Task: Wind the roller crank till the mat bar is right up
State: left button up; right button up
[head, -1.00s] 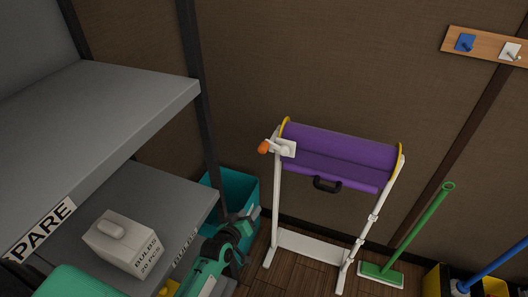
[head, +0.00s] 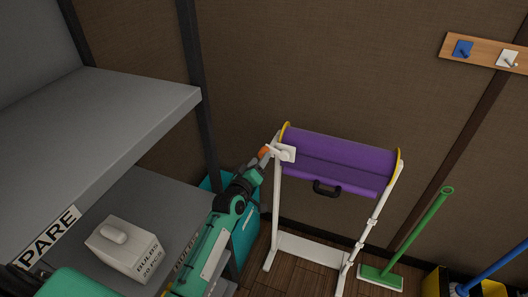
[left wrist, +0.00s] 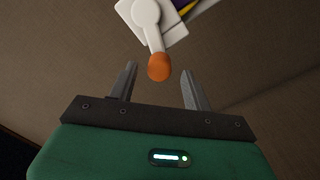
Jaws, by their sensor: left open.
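The purple mat roller (head: 335,157) sits on a white stand (head: 375,222) against the brown wall. Its mat bar, with a black handle (head: 326,188), hangs just below the roll. The crank (head: 284,152) is at the stand's left end, with an orange knob (head: 264,152) pointing left. My left gripper (head: 257,168) is right beside the knob. In the left wrist view its two fingers (left wrist: 158,88) are open, and the orange knob (left wrist: 159,67) lies between and just beyond their tips. Whether they touch it cannot be told. My right gripper is not seen.
Grey shelves (head: 110,110) stand at the left, with a white bulb box (head: 128,248) on the lower one. A teal bin (head: 242,240) is behind my left arm.

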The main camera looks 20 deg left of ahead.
pick_arm(q)
jog(key=shift+w+d, duration=0.15)
jog(key=shift+w, duration=2.1)
jog(key=shift+f, duration=0.1)
grip_shut()
